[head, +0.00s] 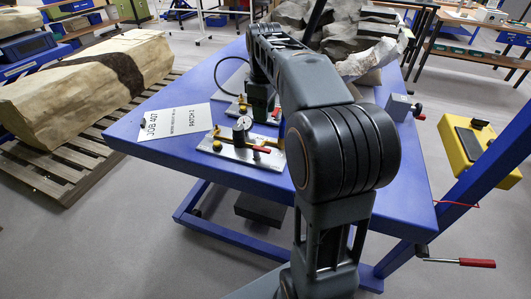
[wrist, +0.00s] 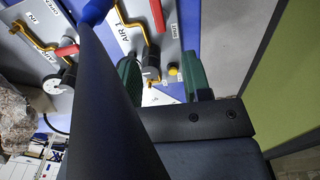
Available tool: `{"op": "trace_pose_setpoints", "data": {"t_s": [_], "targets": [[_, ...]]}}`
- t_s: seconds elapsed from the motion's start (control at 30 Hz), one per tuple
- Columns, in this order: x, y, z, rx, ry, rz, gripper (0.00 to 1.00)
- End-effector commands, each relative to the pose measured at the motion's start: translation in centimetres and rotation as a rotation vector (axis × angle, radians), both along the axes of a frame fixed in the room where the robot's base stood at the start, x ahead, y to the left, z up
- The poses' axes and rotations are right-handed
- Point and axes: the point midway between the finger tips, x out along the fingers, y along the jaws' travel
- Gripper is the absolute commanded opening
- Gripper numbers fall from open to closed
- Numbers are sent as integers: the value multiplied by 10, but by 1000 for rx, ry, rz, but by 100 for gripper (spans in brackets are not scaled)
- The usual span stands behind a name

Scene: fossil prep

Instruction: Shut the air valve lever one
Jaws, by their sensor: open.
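In the wrist view, the red lever (wrist: 157,14) on the plate marked AIR 1 (wrist: 119,40) runs up to the top edge, where it is cut off. A SHUT label (wrist: 174,24) is beside it. A brass pipe, a black round fitting (wrist: 151,62) and a yellow knob (wrist: 172,69) are on this plate. My gripper (wrist: 162,82) is open, its green fingers either side of the fitting and knob in the picture; contact is unclear. In the head view, two valve plates with red levers (head: 262,149) (head: 277,113) lie on the blue table; which is AIR 1 is unreadable.
In the wrist view, a second plate with a red lever (wrist: 66,50) and an OPEN label is at left. In the head view, a job sheet (head: 175,120) lies left of the plates. Rocks (head: 365,60) stand behind, and a small grey vise-like block (head: 399,106) is at right.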

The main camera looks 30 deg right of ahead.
Motion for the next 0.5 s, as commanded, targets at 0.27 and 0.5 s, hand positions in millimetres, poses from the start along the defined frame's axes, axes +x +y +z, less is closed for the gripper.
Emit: {"op": "trace_pose_setpoints", "data": {"t_s": [0.27, 0.5], "targets": [[4, -5, -37, 4, 15, 29, 45], [4, -5, -84, 4, 14, 28, 45]]}}
